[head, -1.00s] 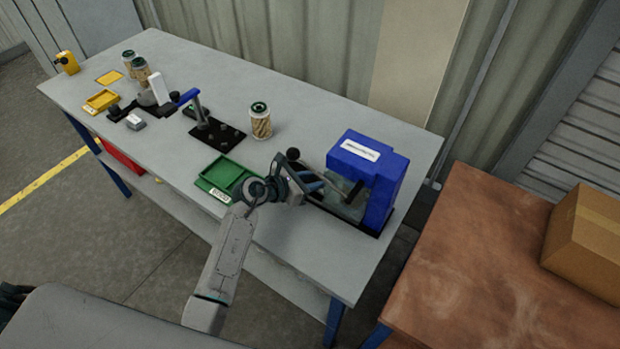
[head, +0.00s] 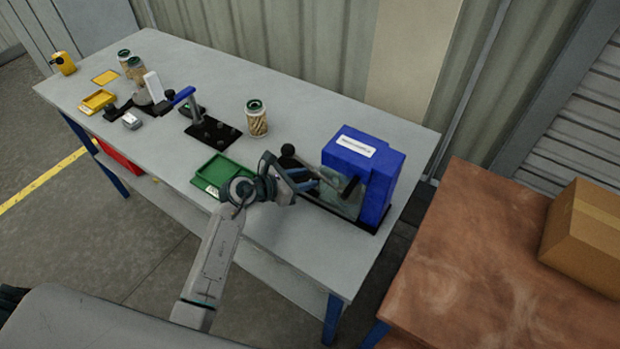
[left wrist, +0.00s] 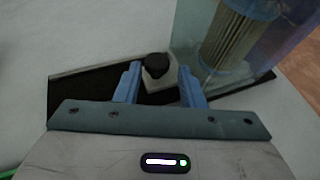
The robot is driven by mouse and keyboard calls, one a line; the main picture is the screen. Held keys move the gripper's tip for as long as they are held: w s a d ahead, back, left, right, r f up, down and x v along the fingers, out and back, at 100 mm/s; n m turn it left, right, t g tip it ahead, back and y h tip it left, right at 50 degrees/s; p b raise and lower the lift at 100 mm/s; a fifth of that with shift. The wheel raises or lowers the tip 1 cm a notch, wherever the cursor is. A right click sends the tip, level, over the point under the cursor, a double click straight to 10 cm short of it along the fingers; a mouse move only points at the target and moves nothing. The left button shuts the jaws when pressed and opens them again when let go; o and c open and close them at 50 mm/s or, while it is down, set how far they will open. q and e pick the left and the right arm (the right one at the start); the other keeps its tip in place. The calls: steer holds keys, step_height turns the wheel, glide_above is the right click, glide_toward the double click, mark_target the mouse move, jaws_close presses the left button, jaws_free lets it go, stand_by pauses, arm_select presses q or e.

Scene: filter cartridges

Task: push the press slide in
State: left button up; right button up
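The blue press (head: 360,168) stands on a black base near the right end of the bench, with a clear guard on its left. My left gripper (head: 312,181) is beside the guard, low over the base. In the left wrist view its blue fingers (left wrist: 158,84) are apart. A pale block (left wrist: 159,82) with a black knob (left wrist: 157,65) lies between and just beyond the fingertips, with small gaps visible; contact cannot be told. A pleated filter cartridge (left wrist: 238,38) stands inside the clear guard. My gripper partly hides the slide in the head view. My right gripper is not in view.
A green tray (head: 205,186) lies left of my gripper. A cartridge (head: 257,120) stands behind it on the bench, and a lever fixture (head: 212,130) is further left. The bench's front right is clear.

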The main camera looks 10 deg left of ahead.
arm_select(q)
steer(key=b+v, duration=0.2)
steer(key=v, duration=0.5)
steer(key=shift+s+a+r, duration=0.1)
steer(key=shift+s+a, duration=0.1)
steer(key=shift+s+a+r, duration=0.15)
steer(key=shift+s+r, duration=0.1)
steer(key=shift+s, duration=0.05)
